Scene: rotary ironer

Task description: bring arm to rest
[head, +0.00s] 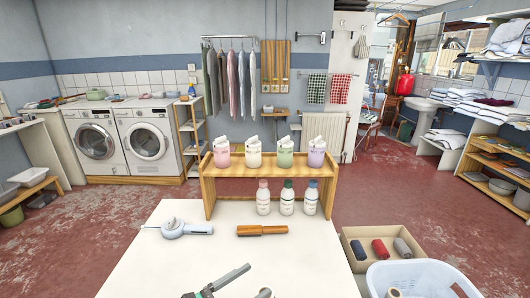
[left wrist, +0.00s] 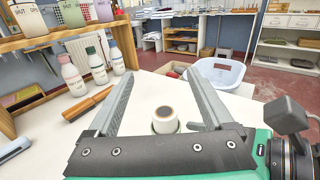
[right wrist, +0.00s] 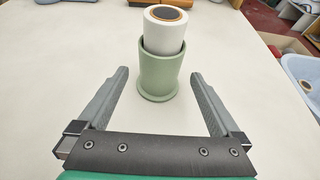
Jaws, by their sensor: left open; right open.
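My left gripper (head: 232,278) is at the bottom edge of the head view, over the white table (head: 150,270), partly cut off. In the left wrist view its jaws (left wrist: 160,77) are open, with a white roll (left wrist: 165,119) in a holder seen between and beyond them. My right gripper (right wrist: 159,84) shows only in the right wrist view, open and empty. In front of it stands a sage-green holder (right wrist: 159,72) with the white roll (right wrist: 166,31) upright in it. I cannot tell whether either gripper touches the holder.
A wooden shelf (head: 230,187) with several pastel tubs stands at the table's back, with three bottles (head: 286,202) before it. A blue-grey tool (head: 182,228) and a wooden-handled item (head: 262,230) lie nearby. A cardboard box (head: 356,235) and pale basket (head: 425,272) are at right.

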